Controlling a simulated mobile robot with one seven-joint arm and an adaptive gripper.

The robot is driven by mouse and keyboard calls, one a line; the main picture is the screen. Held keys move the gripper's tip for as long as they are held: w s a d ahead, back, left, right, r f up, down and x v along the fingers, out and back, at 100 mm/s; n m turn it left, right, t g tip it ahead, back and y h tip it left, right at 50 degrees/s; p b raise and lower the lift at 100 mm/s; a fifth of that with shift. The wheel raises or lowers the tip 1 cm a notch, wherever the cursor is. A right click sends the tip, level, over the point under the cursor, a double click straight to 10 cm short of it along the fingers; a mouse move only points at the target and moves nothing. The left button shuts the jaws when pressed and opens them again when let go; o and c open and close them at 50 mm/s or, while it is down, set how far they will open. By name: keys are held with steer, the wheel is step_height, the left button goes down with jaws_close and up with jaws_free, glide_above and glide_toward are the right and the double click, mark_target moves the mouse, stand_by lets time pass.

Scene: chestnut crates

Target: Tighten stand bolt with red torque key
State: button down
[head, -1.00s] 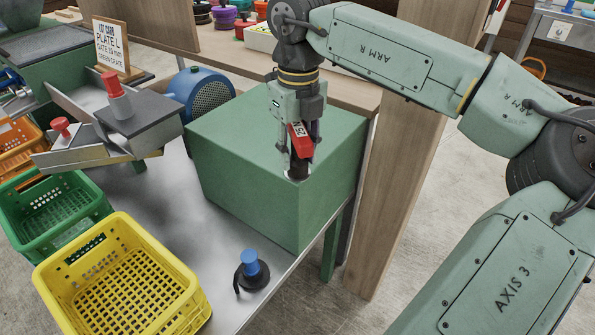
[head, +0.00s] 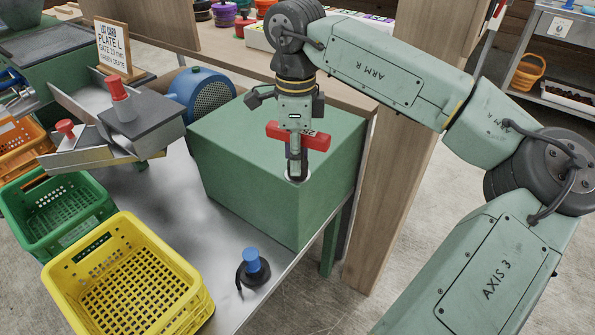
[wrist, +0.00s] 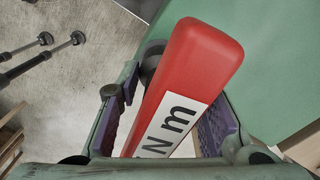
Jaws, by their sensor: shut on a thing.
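The red torque key (head: 314,138) is held in my gripper (head: 295,140) above the green stand block (head: 240,190). The key's red body lies crosswise under the gripper, and its dark shaft points down to a pale round fitting (head: 297,178) on the block's top. The lower end of the shaft meets this fitting; the bolt itself is hidden. In the wrist view the red key (wrist: 190,70), with a white label reading "N m", lies between the purple-padded fingers (wrist: 165,128).
A blue-topped dark knob (head: 252,265) stands on the metal table. Yellow (head: 120,260) and green (head: 60,210) crates are at the left. A blue motor (head: 202,95) sits behind the block, and a wooden post (head: 385,200) rises close at its right.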

steer(key=n, duration=0.3)
steer(key=shift+n, duration=0.3)
steer(key=m, duration=0.2)
steer(key=shift+f+m+b, duration=0.1)
steer(key=shift+m+b, duration=0.2)
steer(key=shift+b, duration=0.1)
steer(key=shift+m, duration=1.2)
steer(key=shift+m+b, duration=0.45)
steer(key=shift+m, duration=0.45)
steer(key=shift+r+p, duration=1.35)
steer(key=shift+r, duration=0.55)
steer(key=shift+r, duration=0.1)
